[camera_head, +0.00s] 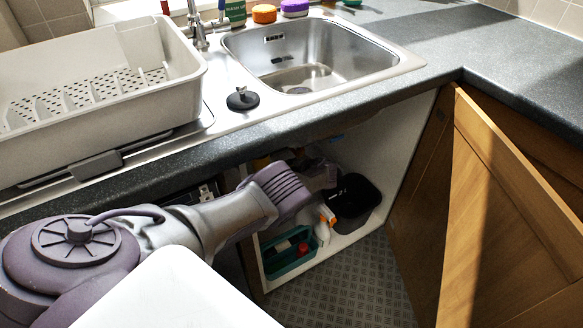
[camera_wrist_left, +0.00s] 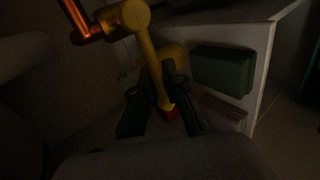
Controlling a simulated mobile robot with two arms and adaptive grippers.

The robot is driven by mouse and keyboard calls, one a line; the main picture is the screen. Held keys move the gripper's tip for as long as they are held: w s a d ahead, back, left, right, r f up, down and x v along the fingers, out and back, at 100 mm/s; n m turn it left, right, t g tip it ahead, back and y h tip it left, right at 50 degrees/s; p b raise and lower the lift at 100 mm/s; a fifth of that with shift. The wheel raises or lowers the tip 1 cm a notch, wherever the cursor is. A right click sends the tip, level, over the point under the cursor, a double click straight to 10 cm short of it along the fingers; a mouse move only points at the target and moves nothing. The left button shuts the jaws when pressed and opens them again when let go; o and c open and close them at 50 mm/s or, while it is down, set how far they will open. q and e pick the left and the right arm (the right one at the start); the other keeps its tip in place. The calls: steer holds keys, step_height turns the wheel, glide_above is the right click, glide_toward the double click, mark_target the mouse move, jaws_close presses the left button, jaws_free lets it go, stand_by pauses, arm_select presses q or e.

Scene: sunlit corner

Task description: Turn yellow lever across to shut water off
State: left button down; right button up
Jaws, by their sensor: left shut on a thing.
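The yellow lever (camera_wrist_left: 149,58) shows in the left wrist view. It runs from a round yellow hub at the top, beside a copper-coloured pipe (camera_wrist_left: 82,22), down to its lower end between my left gripper's fingers. My left gripper (camera_wrist_left: 162,108) is shut on the lever near that lower end, with a finger on each side. A small red patch shows by the fingertips. In the head view my left arm reaches under the worktop into the open cupboard, with the gripper (camera_head: 322,176) in shadow; the lever cannot be made out there. My right gripper is not in view.
The cupboard holds a black bin (camera_head: 354,200), a spray bottle (camera_head: 325,222) and a green caddy (camera_head: 287,262). A wooden door (camera_head: 500,200) stands open at right. The worktop edge and sink (camera_head: 330,55) lie above my arm. A dark green block (camera_wrist_left: 222,70) shows near the lever.

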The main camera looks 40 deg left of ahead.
arm_select(q)
steer(key=shift+w+d+r, duration=0.1)
stand_by(0.3)
steer(key=c, duration=1.2)
jaws_free()
steer(key=shift+c, duration=0.2)
